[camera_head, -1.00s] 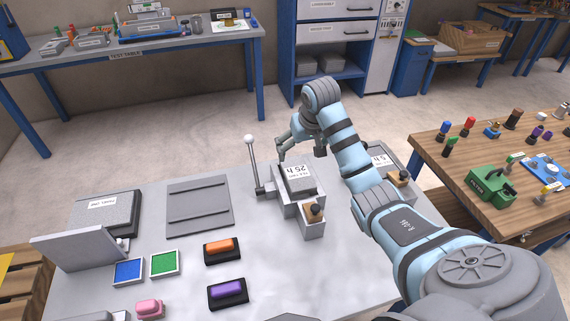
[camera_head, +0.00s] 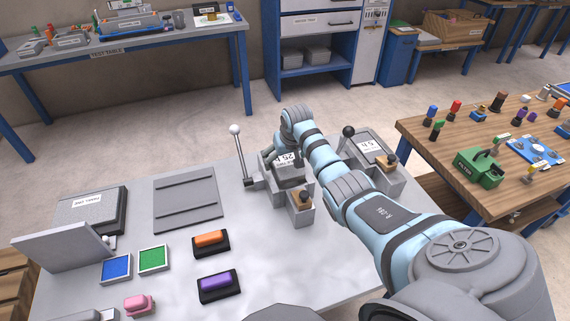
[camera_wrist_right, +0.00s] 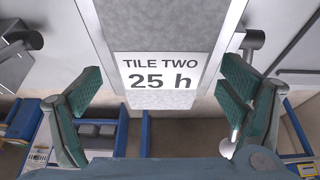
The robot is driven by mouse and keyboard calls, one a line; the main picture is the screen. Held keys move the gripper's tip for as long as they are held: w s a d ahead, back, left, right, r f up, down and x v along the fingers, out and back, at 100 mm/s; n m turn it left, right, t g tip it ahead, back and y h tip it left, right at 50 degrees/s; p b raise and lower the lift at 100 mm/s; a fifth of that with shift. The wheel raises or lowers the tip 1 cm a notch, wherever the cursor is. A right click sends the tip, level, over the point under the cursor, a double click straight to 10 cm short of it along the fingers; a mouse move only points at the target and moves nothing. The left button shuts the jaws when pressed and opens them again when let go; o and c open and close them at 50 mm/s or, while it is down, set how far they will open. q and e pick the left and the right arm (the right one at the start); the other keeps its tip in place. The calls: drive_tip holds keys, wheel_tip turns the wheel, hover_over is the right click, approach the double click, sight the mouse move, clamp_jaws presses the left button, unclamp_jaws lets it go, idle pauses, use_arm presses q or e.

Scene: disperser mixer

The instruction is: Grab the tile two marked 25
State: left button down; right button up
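Tile two (camera_wrist_right: 160,99), a grey block with a white label reading "TILE TWO 25 h", fills the middle of the right wrist view. In the head view the tile (camera_head: 290,181) sits in a grey fixture (camera_head: 272,201) on the grey table, partly hidden by my right arm. My right gripper (camera_wrist_right: 160,80) is open over the tile, with one green-padded finger on each side of it. My left gripper is not in view.
A lever with a white knob (camera_head: 235,130) stands left of the fixture. A second fixture with a labelled block (camera_head: 367,146) and a black-knobbed lever (camera_head: 348,131) is close on the right. A flat grey plate (camera_head: 187,196) lies to the left.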

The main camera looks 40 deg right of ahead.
drive_tip(key=c, duration=1.7)
drive_tip(key=shift+r, duration=0.1)
